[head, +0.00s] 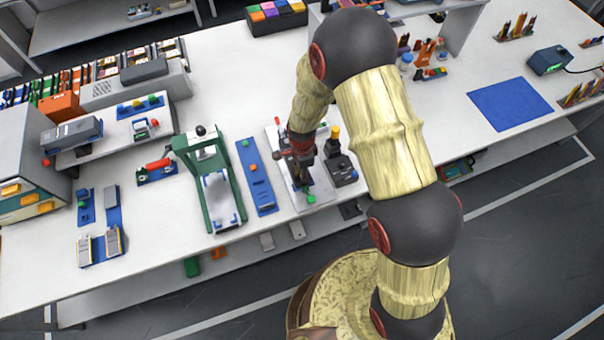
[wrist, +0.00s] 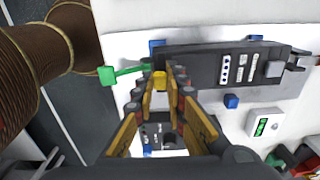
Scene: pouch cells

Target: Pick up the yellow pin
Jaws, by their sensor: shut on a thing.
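My gripper (wrist: 163,76) points down at a dark grey fixture (wrist: 225,66) on a white plate. A small yellow piece, which looks like the yellow pin (wrist: 160,80), shows between the fingertips. The fingers are shut on it, and they hide most of it. I cannot tell whether it still touches the fixture. In the head view my gripper (head: 303,184) is over the white plate (head: 322,196) near the bench's front edge, and the pin cannot be made out there. A green handled piece (wrist: 107,75) sticks out left of the fingers.
In the head view, a black device with a yellow knob (head: 335,132), a blue strip (head: 256,176) and a green press (head: 188,146) stand close by.

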